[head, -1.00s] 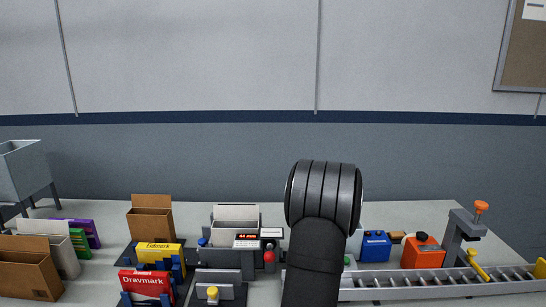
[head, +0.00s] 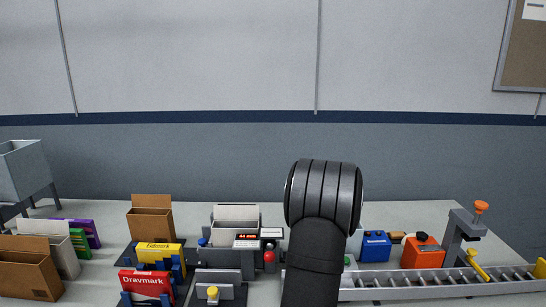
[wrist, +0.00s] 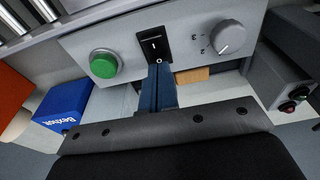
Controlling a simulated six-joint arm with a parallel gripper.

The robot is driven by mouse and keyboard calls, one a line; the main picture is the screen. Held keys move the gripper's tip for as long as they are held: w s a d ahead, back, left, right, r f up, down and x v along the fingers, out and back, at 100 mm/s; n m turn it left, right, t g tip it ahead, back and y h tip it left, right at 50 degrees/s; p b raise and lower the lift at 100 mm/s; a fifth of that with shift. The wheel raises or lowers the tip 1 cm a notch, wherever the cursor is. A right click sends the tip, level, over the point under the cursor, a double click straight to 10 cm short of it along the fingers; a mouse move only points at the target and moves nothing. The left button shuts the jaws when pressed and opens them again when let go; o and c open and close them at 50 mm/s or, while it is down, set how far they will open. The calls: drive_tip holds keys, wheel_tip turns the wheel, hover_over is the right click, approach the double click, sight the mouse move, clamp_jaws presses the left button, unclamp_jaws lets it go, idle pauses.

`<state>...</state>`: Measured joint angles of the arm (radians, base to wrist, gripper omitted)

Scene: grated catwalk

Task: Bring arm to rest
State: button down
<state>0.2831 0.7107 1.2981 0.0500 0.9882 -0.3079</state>
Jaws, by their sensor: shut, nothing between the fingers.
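My arm (head: 320,215) rises at the middle right of the head view, its dark rounded joint standing above the table. The gripper itself is hidden behind the arm in that view. In the wrist view my gripper (wrist: 161,68) shows as two dark blue fingers pressed together, with nothing between them. The fingertips are in front of a grey control panel (wrist: 190,62), overlapping the bottom of a black rocker switch (wrist: 152,46) in the picture. I cannot tell if they touch it. A green button (wrist: 103,63) is left of the fingers and a grey dial (wrist: 229,38) is right.
A roller conveyor (head: 430,283) runs along the right of the table (head: 240,207). A blue box (head: 375,246) and an orange box (head: 422,252) stand behind it. A red box (head: 146,284), a yellow box (head: 160,258) and a cardboard box (head: 151,222) stand at left.

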wheel_tip(320, 180, up, 13)
drive_tip(key=s+n, duration=0.2)
drive_tip(key=n, duration=1)
drive_tip(key=shift+s+r, duration=0.2)
